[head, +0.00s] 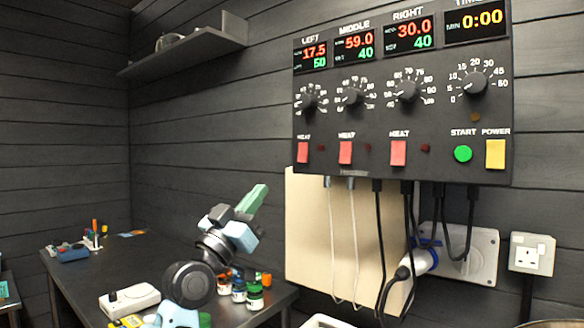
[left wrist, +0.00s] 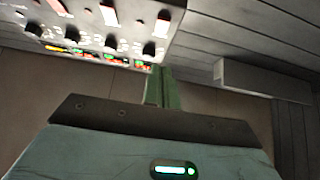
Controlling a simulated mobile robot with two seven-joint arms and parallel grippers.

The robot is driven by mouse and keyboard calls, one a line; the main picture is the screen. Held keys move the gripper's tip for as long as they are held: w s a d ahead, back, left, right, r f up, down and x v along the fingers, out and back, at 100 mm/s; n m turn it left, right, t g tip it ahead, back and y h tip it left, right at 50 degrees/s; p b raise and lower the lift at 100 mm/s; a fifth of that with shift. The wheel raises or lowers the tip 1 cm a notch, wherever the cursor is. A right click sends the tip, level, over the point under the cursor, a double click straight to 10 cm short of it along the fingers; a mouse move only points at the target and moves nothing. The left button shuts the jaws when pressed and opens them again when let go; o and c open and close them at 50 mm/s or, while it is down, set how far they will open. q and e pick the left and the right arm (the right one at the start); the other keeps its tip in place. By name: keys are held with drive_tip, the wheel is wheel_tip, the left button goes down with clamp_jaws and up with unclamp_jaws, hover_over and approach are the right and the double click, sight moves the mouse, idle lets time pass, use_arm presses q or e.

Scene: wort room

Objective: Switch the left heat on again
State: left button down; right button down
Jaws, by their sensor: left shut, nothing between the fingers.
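The black control box (head: 400,110) hangs on the wall in the head view. Its left heat switch (head: 303,152) is a red rocker under the word HEAT, with a small dark red lamp (head: 321,147) beside it. The left display (head: 311,56) reads 17.5 in red over 50 in green. My left gripper (head: 251,199) has green fingers, shut and empty, below and left of the box, apart from it. The left wrist view shows the box upside down at upper left, the left heat switch (left wrist: 161,24) beyond the fingers (left wrist: 163,88). My right gripper is out of view.
Middle (head: 345,152) and right (head: 398,153) heat switches, a green start button (head: 463,154) and a yellow power switch (head: 495,154) share the box. Cables hang below it over a beige board (head: 309,230). A dark table (head: 80,285) holds small jars (head: 255,296). A wall shelf (head: 190,50) is at upper left.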

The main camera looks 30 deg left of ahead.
sight(301, 161)
use_arm(q)
drive_tip(key=x, duration=0.4)
drive_tip(key=w+f+x, duration=0.1)
drive_tip(key=x, duration=0.3)
drive_tip(key=f+x, duration=0.1)
drive_tip(key=x, duration=0.3)
drive_tip(key=shift+w+d, duration=0.15)
drive_tip(key=shift+w, duration=0.4)
drive_tip(key=shift+w+f+b, duration=0.3)
drive_tip(key=shift+w, duration=0.15)
drive_tip(key=shift+s+r, duration=0.1)
drive_tip(key=shift+r, duration=0.1)
